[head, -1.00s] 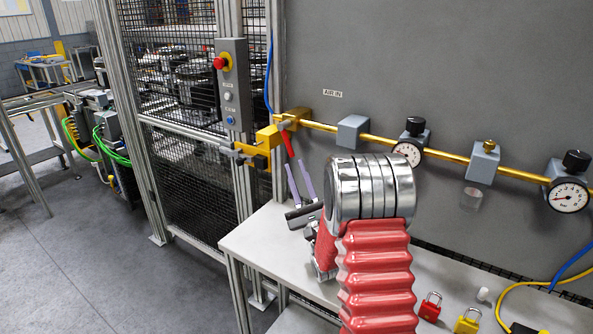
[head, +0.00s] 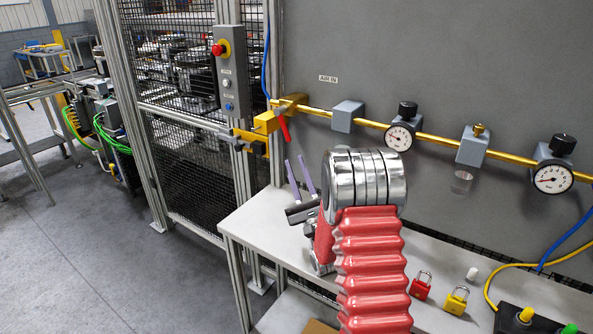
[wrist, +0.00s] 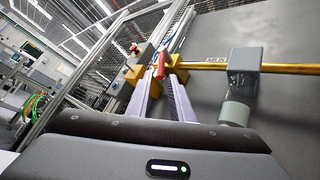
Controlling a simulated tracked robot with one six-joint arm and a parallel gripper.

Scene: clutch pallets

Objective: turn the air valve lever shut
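The air valve (head: 290,102) is a brass body at the left end of the brass pipe, near the "AIR IN" label. Its red lever (head: 284,128) hangs down, slightly slanted, in the head view. My gripper (head: 295,160) is open and empty, with two pale purple fingers pointing up, a little below the lever in the picture. In the wrist view the red lever (wrist: 161,66) shows beyond the tips of my gripper (wrist: 163,78), roughly in line with the gap between them. I see no contact with the lever.
The brass pipe (head: 360,122) runs right along the grey panel past gauges (head: 399,137). A yellow latch block (head: 265,122) sits close left of the valve, beside the mesh fence. Below, a bench (head: 262,228) bears a red padlock (head: 421,285) and a yellow padlock (head: 456,301).

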